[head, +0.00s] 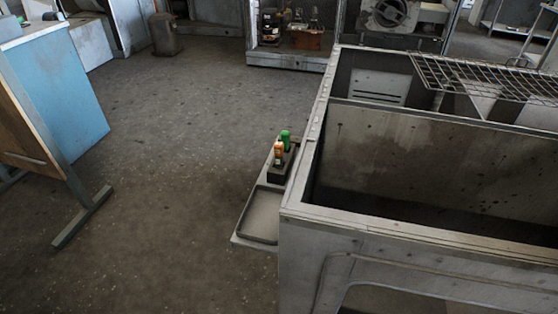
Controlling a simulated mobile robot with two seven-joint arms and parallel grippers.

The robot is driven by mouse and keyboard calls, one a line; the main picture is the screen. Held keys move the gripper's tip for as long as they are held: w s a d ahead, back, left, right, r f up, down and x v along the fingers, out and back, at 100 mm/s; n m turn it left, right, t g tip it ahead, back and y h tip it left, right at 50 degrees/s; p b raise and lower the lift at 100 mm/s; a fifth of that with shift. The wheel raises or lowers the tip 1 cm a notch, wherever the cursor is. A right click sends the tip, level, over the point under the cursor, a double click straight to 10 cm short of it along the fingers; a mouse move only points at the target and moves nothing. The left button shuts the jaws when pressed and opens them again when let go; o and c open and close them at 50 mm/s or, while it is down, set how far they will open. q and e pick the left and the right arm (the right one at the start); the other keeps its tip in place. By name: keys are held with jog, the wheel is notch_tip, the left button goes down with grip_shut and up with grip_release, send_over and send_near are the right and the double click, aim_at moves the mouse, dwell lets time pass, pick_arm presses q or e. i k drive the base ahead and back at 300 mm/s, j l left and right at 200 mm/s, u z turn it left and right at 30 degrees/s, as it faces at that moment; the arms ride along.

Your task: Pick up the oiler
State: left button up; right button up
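No oiler can be told for certain in the head view. Two small bottle-like items stand upright in a dark holder (281,172) on the left side of the large metal tub. One is an orange-and-white bottle (278,153) and the other is a green bottle (286,140) just behind it. They are too small to tell whether either is the oiler. Neither of my grippers shows in the view.
The open metal tub (420,234) fills the right, with a wire rack (490,78) across its top. A shallow side tray (243,238) juts from its left wall. A blue panel (68,95) on legs stands left. The floor (170,170) between is clear.

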aim_at(278, 145)
jog(key=j+z, duration=0.15)
jog(key=z, duration=0.35)
jog(key=j+z, duration=0.15)
jog(key=z, duration=0.3)
jog(key=j+z, duration=0.15)
jog(key=z, duration=0.35)
jog(key=j+z, duration=0.3)
jog(key=j, duration=0.15)
jog(key=k+j+z, duration=0.25)
jog(key=j, duration=0.15)
jog(key=k+j, duration=0.1)
jog(key=j, duration=0.2)
jog(key=j+z, duration=0.1)
jog(key=j, duration=0.15)
jog(key=k+j, duration=0.15)
jog(key=j, duration=0.15)
